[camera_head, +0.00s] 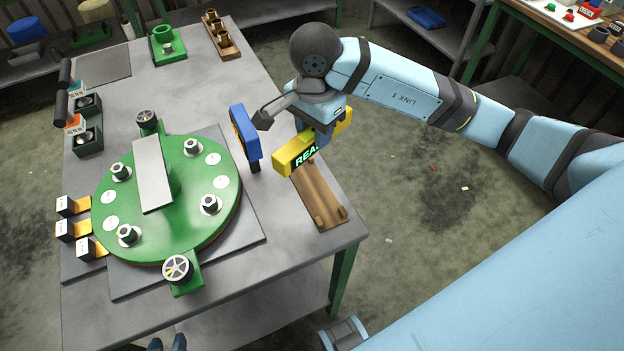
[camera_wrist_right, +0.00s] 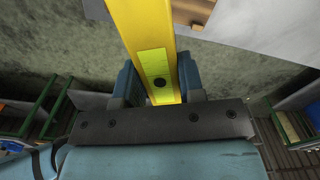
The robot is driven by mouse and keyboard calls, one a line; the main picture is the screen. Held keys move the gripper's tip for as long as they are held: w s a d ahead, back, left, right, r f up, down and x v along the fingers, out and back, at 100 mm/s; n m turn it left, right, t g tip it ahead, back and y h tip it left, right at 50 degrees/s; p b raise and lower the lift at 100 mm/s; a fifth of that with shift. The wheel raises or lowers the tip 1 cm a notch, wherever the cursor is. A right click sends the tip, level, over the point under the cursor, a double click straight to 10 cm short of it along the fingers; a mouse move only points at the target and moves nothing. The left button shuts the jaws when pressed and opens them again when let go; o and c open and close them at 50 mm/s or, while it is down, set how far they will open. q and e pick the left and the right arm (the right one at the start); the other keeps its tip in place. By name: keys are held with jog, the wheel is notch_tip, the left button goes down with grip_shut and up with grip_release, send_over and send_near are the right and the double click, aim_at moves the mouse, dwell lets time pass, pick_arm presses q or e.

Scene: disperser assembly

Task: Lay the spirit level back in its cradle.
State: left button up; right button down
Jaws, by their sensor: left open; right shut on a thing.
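The spirit level is a yellow bar (camera_head: 294,158) with a lit green text display on its side. My right gripper (camera_head: 321,134) is shut on its middle and holds it above the cradle. In the right wrist view the yellow bar (camera_wrist_right: 143,30) runs between the two blue fingers of the gripper (camera_wrist_right: 158,85). The cradle is a narrow wooden board (camera_head: 316,196) with small end blocks, on the table's right edge; its far part is hidden by the level. My left gripper (camera_head: 167,345) shows only its fingertips, apart, at the bottom edge, with nothing visible between them.
A blue and yellow device (camera_head: 245,135) stands upright just left of the level. A green round disc (camera_head: 205,225) with several bolts fills the middle of the grey table (camera_head: 275,275). A green bracket (camera_head: 168,48) and wooden cup rack (camera_head: 218,35) stand at the back.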

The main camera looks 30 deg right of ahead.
send_over(314, 189)
notch_tip(314, 189, down, 10)
jog(key=shift+f, duration=2.75)
jog(key=shift+f, duration=0.15)
jog(key=c, duration=0.7)
grip_release()
jog(key=shift+c, duration=0.2)
